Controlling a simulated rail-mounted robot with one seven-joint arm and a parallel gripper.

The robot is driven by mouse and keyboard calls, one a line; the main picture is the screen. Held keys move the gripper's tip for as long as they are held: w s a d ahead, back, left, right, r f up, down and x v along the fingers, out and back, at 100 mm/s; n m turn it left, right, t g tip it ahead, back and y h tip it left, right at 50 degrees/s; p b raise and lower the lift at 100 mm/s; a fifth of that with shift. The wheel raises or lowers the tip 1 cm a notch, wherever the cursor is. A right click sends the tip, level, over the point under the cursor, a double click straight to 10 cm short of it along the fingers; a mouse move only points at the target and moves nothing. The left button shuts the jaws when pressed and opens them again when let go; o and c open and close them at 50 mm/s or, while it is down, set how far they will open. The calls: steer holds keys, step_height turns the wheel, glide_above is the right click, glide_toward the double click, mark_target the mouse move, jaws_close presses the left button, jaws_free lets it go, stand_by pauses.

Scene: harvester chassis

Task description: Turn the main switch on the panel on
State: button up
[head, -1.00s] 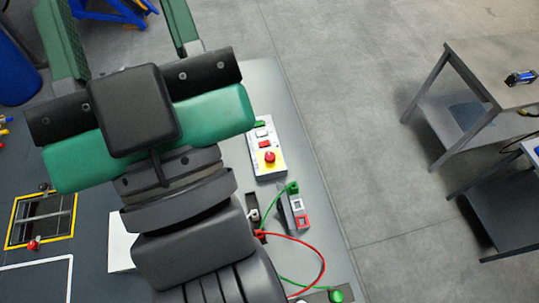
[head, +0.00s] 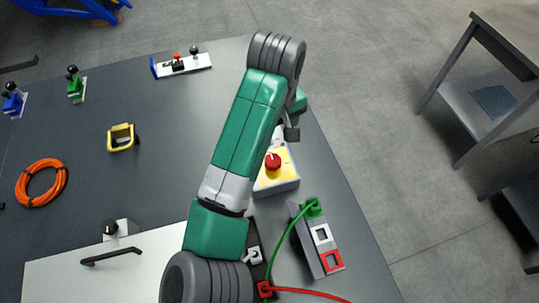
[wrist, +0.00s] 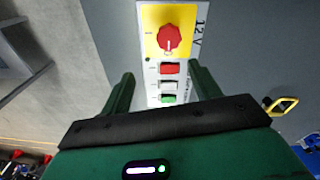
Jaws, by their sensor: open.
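The panel is a white box with a yellow plate (wrist: 184,12) marked 12V at one end. A red rotary knob (wrist: 168,38), which looks like the main switch, sits on the yellow plate and also shows in the head view (head: 272,162). In the wrist view a red button (wrist: 170,68), a white one and a green one (wrist: 168,98) lie in a row below the knob. My gripper (wrist: 162,74) is open and empty, its fingers on either side of the button row, apart from the knob. In the head view my arm hides the gripper and part of the panel.
A box with red and green cables (head: 318,245) stands beside the panel. Several levers, a yellow handle (head: 121,137) and an orange cable coil (head: 41,182) are on the grey surface to the left. A metal table (head: 480,90) stands at the right, across open floor.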

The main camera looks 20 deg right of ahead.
mark_target(272, 159)
steer(key=shift+w+a+f+g+y, duration=0.15)
steer(key=shift+a+f, duration=0.15)
steer(key=shift+f, duration=0.2)
steer(key=shift+s+a+f+g+y, duration=0.15)
steer(key=shift+a+f, duration=0.1)
steer(key=shift+f, duration=0.2)
steer(key=shift+a, duration=0.1)
steer(key=shift+s+f, duration=0.1)
steer(key=shift+f, duration=0.05)
step_height(272, 159, down, 8)
steer(key=shift+r+b, duration=0.25)
steer(key=shift+b, duration=0.8)
steer(key=c, duration=1)
steer(key=shift+o, duration=0.2)
steer(key=shift+r, duration=0.1)
